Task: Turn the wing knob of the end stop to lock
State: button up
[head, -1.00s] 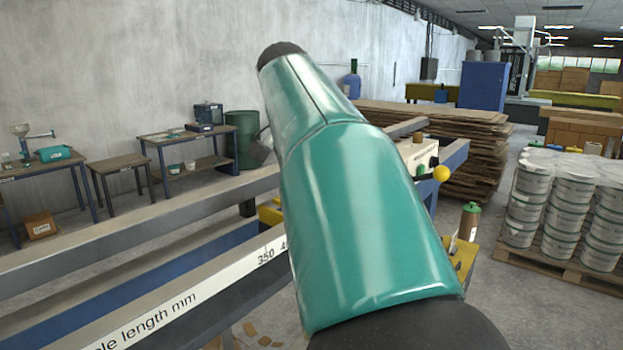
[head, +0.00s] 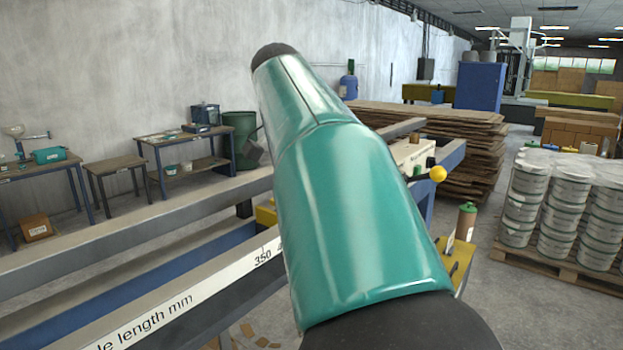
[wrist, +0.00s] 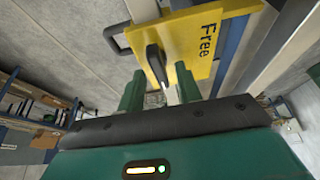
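In the wrist view, the yellow end stop (wrist: 190,45) fills the upper middle, with the word "Free" on its face. Its wing knob (wrist: 156,65), dark with a pale edge, sticks out near the plate's lower left. My gripper (wrist: 158,88) has its two green fingers apart, one on each side of the knob's line. Gaps show between the knob and the fingers; I cannot tell how deep the knob sits between them. In the head view, my green arm hides the gripper and the knob.
A rail with a millimetre scale (head: 190,300) runs diagonally in the head view. A yellow ball-topped lever (head: 437,174) and a white box (head: 413,152) stand right of my arm. Stacked boards (head: 440,125) and white buckets (head: 565,200) lie beyond.

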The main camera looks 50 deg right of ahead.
jog(key=v, duration=1.3)
jog(key=shift+r, duration=0.35)
jog(key=shift+s+a, duration=0.1)
